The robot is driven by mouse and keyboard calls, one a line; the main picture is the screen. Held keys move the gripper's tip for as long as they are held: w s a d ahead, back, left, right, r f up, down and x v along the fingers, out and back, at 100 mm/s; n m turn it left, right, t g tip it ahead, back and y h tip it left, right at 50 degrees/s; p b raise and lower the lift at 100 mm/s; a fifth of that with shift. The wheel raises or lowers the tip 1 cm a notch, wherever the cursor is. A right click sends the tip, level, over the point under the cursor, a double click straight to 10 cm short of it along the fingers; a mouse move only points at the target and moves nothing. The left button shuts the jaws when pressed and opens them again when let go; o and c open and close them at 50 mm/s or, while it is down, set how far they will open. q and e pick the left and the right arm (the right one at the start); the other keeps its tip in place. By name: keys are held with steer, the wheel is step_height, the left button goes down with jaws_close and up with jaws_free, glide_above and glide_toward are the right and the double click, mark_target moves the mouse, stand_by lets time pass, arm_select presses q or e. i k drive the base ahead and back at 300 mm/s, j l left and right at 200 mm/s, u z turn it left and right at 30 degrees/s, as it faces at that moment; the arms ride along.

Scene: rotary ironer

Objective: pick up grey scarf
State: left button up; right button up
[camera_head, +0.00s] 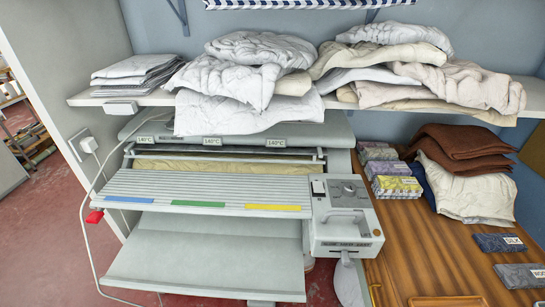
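No thing in the head view can be surely told as the grey scarf. A dark grey folded piece (499,243) with a label that seems to read SILK lies flat at the right of the wooden tabletop (425,262). A similar dark grey piece (520,275), its label hard to read, lies nearer the front edge. Small folded stacks in grey (376,155), purplish grey (387,168) and yellow pattern (397,186) sit at the tabletop's back left. Neither of my grippers is in view.
A rotary ironer (205,190) with a control box (345,215) stands left of the tabletop. Brown folded cloths (462,140) and a cream cloth (465,190) are piled at the back right. A shelf (535,95) of rumpled linen hangs above. The tabletop's front middle is mostly clear.

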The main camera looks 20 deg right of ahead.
mark_target(523, 275)
steer(key=z, duration=2.55)
